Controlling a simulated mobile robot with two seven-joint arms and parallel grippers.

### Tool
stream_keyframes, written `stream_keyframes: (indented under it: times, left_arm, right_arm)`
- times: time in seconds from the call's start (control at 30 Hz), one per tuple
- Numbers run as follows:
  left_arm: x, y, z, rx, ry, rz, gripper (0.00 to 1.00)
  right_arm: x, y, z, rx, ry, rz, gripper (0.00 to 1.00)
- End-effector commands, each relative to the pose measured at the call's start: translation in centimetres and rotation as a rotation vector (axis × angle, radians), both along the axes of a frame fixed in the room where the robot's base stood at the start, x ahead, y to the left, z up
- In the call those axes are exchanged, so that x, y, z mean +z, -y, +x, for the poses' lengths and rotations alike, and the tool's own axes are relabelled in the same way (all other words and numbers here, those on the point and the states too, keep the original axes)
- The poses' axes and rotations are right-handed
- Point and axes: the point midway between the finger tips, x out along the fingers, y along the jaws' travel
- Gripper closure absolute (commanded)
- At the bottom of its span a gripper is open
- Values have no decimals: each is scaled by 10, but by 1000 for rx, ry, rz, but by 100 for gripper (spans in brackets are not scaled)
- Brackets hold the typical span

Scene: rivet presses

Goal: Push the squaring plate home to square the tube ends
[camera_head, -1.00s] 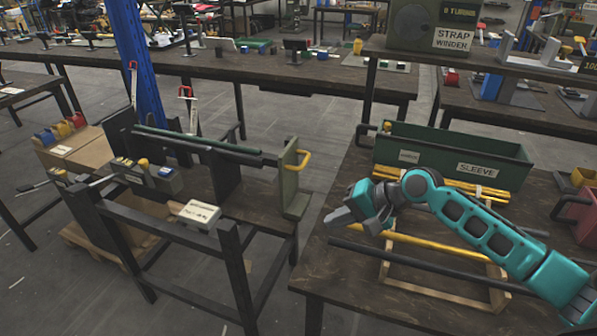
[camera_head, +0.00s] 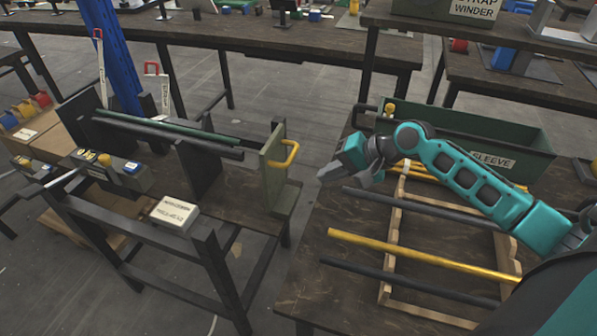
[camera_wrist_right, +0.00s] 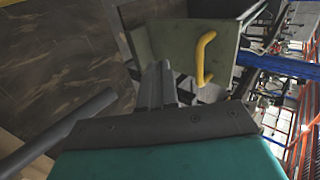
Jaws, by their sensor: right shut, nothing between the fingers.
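The squaring plate (camera_head: 272,172) is an upright olive-green plate with a yellow handle (camera_head: 290,154) on its right face. It stands at the right end of the bench fixture. A dark green tube (camera_head: 165,127) and a dark grey tube (camera_head: 170,138) lie side by side across the fixture, their right ends a little short of the plate. My right gripper (camera_head: 330,172) is shut and empty, to the right of the handle and apart from it. In the right wrist view the shut fingers (camera_wrist_right: 155,85) point toward the plate (camera_wrist_right: 180,48) and handle (camera_wrist_right: 203,58). My left gripper is out of view.
A labelled box (camera_head: 174,214) sits on the fixture's front rail. On the right table, a wooden rack (camera_head: 392,240) carries dark tubes and a yellow tube (camera_head: 420,254), below my right arm. A green bin (camera_head: 515,141) marked SLEEVE stands behind. A floor gap separates bench and table.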

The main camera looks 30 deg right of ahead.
Motion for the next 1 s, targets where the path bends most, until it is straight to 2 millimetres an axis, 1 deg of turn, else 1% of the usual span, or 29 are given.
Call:
stream_keyframes:
  times: [0.17, 0.5, 0.6, 0.73, 1.0]
  left_arm:
    - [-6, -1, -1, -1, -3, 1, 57]
    - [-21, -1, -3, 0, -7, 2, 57]
    - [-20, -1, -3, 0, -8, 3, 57]
    - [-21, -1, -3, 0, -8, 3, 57]
    - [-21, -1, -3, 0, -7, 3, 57]
  right_arm:
    - [-18, -14, 15, 2, 1, 5, 100]
    - [-67, -49, 54, 0, 1, 3, 100]
    - [-64, -59, 67, 1, 4, 2, 100]
    - [-65, -68, 77, 1, 1, 0, 100]
    - [-65, -74, 82, 1, 0, -1, 100]
